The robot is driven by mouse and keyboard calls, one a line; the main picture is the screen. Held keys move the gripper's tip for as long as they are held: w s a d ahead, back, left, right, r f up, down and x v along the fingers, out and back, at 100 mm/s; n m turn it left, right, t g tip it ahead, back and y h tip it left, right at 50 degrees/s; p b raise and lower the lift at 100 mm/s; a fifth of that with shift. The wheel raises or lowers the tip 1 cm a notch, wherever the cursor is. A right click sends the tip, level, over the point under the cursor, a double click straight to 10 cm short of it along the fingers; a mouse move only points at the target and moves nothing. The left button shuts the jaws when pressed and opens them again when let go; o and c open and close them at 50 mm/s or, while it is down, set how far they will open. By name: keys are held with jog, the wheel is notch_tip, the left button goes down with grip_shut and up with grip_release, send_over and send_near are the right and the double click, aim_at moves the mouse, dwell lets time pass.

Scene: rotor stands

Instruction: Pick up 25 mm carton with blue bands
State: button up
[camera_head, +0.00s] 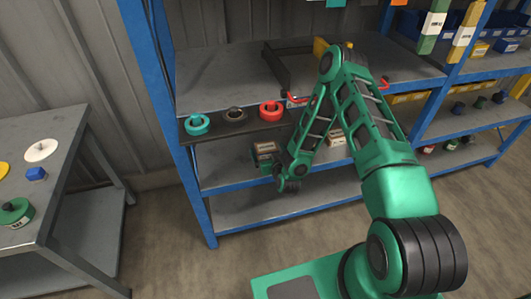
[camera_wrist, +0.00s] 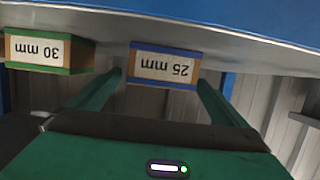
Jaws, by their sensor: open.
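The 25 mm carton with blue bands (camera_wrist: 165,66) shows upside down in the wrist view, its printed label facing my camera. My gripper (camera_wrist: 160,84) is open, with one green finger towards each side of the carton. I cannot tell whether the fingers touch it. In the head view my gripper (camera_head: 272,167) is low at the left of the middle shelf, at a small carton (camera_head: 264,148) whose bands are too small to read there.
A 30 mm carton with green bands (camera_wrist: 50,53) stands beside it in the wrist view. Above, a dark ledge (camera_head: 240,130) carries teal, black and red rings. A grey table (camera_head: 70,150) stands at the left. The lower shelf (camera_head: 240,210) is clear.

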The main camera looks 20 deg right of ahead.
jog(key=shift+x, duration=1.35)
jog(key=shift+c, duration=0.6)
jog(key=c, duration=1.2)
jog(key=shift+r, duration=0.15)
